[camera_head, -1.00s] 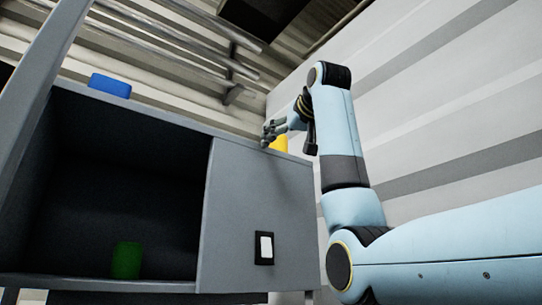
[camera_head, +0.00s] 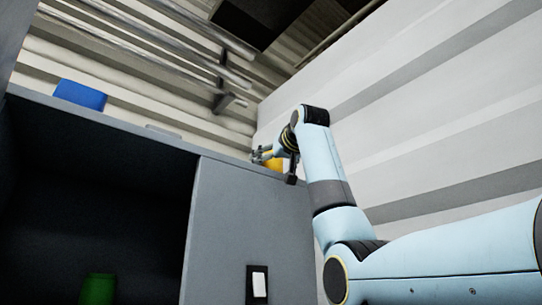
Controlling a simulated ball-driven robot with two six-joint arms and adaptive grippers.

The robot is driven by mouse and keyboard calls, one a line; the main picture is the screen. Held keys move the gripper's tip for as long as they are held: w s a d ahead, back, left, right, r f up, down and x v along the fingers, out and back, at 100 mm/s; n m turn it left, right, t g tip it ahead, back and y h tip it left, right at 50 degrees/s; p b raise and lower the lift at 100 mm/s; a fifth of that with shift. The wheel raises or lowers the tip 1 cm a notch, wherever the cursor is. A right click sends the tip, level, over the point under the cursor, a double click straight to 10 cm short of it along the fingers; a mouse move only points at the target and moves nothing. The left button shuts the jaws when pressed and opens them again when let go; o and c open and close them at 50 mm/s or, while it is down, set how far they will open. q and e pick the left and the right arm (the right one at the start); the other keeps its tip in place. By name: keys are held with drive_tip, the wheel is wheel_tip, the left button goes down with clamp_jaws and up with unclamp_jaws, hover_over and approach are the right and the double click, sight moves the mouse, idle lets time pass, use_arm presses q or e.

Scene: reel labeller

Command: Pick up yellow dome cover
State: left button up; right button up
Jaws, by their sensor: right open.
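The yellow dome cover (camera_head: 274,164) is on top of the grey cabinet (camera_head: 225,225), near its right end. Only a small yellow part shows; my gripper and the cabinet's top edge hide the rest. My right gripper (camera_head: 257,154) is open right at the yellow cover, with its fingers pointing left. I cannot tell whether the fingers touch the cover. My left gripper is not in view.
A blue object (camera_head: 80,95) sits on the cabinet top at the left. A green object (camera_head: 98,289) stands inside the dark open compartment. A flat light piece (camera_head: 163,131) lies on the top between. A pale wall (camera_head: 420,110) rises at the right.

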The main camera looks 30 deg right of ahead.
drive_tip(key=shift+w+d, duration=0.15)
drive_tip(key=shift+w, duration=0.45)
drive_tip(key=c, duration=0.4)
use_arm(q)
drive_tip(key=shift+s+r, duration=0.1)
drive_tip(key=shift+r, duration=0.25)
use_arm(e)
drive_tip(key=c, duration=0.8)
drive_tip(key=shift+o, duration=0.2)
drive_tip(key=shift+r, duration=0.15)
drive_tip(key=shift+r, duration=0.3)
drive_tip(key=r, duration=0.1)
drive_tip(key=r+b, duration=0.1)
drive_tip(key=r, duration=0.1)
drive_tip(key=shift+s+r+b, duration=0.3)
drive_tip(key=shift+s, duration=0.05)
use_arm(q)
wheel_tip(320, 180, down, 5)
drive_tip(key=b, duration=0.4)
use_arm(e)
drive_tip(key=s+d+r, duration=0.3)
drive_tip(key=s+r, duration=0.3)
drive_tip(key=s, duration=0.4)
use_arm(q)
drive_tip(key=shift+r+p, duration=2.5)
drive_tip(key=shift+p, duration=0.4)
use_arm(e)
wheel_tip(320, 180, up, 8)
drive_tip(key=shift+s+d+f, duration=0.2)
drive_tip(key=shift+s+d, duration=0.05)
